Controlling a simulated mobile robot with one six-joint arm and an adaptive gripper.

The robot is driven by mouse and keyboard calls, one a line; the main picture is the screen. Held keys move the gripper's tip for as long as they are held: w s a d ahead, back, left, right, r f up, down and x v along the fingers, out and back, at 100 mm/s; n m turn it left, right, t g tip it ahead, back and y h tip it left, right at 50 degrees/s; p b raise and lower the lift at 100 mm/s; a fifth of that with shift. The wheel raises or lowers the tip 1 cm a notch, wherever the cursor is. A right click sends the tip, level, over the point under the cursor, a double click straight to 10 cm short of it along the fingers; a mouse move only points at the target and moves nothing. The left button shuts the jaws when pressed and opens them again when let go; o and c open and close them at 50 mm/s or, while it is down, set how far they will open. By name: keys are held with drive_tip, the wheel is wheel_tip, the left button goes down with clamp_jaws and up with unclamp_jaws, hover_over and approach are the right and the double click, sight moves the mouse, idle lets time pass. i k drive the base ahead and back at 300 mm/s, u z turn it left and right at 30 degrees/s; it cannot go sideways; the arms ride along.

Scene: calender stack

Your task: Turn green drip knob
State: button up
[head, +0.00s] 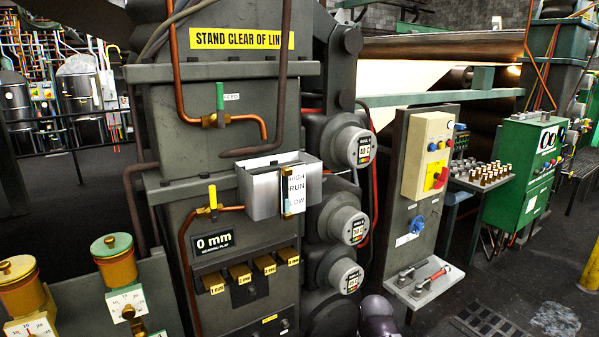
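A brass drip cup with a green top (111,244) stands at the lower left, on a grey panel. A small brass knob (109,241) sits on that green top. Below the cup is a white dial plate (124,301) with numbers and a dark round part at its middle. A second brass cup with a yellow top (19,272) stands to its left, with its own dial (31,328) cut by the lower frame edge. A green upright lever handle (220,97) sits higher up on a copper pipe. My gripper is not in view.
A yellow valve handle (213,196) and a metal box with a gauge marked HIGH, RUN, LOW (278,187) project from the grey machine. Yellow labelled tabs (240,274) sit below. Several round gauges line the machine's right side. Dark floor (480,275) is open at the lower right.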

sight(129, 313)
drive_tip(key=u, duration=1.05)
